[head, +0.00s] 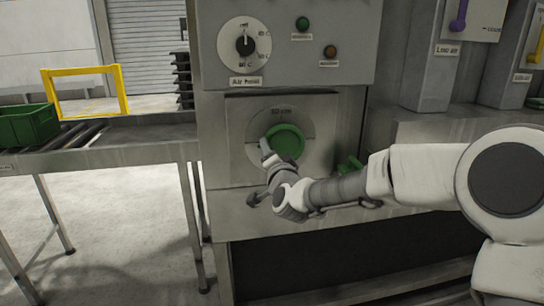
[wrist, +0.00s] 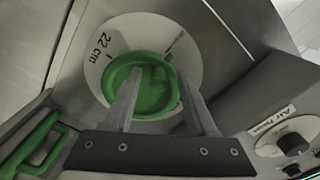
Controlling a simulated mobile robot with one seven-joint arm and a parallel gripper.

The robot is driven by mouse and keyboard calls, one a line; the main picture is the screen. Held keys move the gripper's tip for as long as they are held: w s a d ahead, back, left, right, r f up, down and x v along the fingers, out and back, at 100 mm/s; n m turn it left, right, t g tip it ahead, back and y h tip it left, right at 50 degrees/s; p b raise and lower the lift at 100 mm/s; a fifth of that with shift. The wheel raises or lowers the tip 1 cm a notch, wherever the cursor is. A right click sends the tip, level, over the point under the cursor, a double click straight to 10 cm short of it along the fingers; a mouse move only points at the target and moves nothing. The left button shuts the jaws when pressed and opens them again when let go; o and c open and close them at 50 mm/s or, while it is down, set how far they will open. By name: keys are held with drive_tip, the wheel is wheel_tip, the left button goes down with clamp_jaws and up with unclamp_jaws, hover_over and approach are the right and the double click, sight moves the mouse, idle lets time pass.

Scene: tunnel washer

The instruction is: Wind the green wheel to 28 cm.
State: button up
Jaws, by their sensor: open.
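The green wheel (head: 287,140) is mounted on a pale round scale plate (head: 258,122) on the machine's front. The head view shows a "50 cm" label at the top of the plate. The wrist view shows a "22 cm" label beside a dark mark on the plate (wrist: 97,62), and another dark line across the wheel's far side. I cannot tell which value the wheel is set to. My gripper (head: 266,148) is open at the wheel's left side in the head view. In the wrist view its two fingers overlap the green wheel (wrist: 150,103); contact is unclear.
Above the wheel are a dial knob (head: 245,45), a green button (head: 302,23) and an orange-brown one (head: 330,51). A green handle (head: 350,166) sits right of the wheel, near my arm.

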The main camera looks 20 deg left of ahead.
drive_tip(key=p+v, duration=0.1)
drive_tip(key=v, duration=1.6)
drive_tip(key=shift+s, duration=0.2)
